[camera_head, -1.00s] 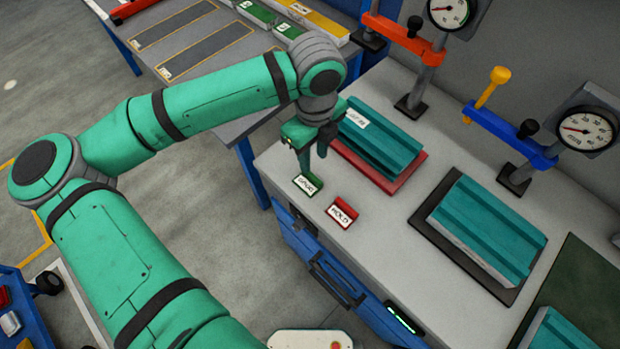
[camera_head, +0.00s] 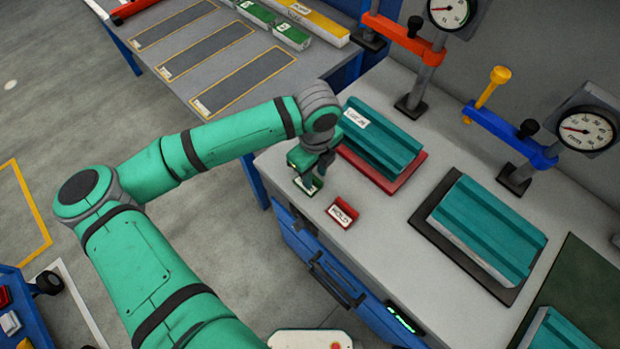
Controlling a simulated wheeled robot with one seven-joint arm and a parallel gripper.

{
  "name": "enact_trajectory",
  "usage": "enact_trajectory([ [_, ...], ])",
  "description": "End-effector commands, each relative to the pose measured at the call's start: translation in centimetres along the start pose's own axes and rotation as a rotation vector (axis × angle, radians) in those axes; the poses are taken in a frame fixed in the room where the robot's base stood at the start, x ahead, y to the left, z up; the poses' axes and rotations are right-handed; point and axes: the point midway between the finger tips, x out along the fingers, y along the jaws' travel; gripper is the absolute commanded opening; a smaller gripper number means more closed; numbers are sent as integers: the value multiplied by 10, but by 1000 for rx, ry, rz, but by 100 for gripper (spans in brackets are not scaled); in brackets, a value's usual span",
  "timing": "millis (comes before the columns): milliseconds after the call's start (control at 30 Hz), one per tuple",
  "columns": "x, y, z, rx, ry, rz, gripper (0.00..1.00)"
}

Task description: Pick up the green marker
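The green marker (camera_head: 312,189) is a small green block with a white label. It sits near the front left corner of the light grey bench top (camera_head: 384,226). My gripper (camera_head: 306,180) points down right over the marker and hides most of it. The fingers reach to the marker's level. Whether they touch it, and how far apart they are, I cannot tell.
A red HOLD marker (camera_head: 342,212) stands just right of the green one. A teal panel (camera_head: 381,139) on a red plate lies close behind my gripper. Another teal panel (camera_head: 486,228) lies on a dark mat further right. Gauge stands line the back.

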Motion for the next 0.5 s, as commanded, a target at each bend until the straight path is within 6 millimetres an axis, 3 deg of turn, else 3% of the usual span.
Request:
enact_trajectory([
  [100, 0, 0, 0, 0, 0, 0, 33],
  [233, 0, 0, 0, 0, 0, 0, 2],
  [500, 0, 0, 0, 0, 0, 0, 0],
])
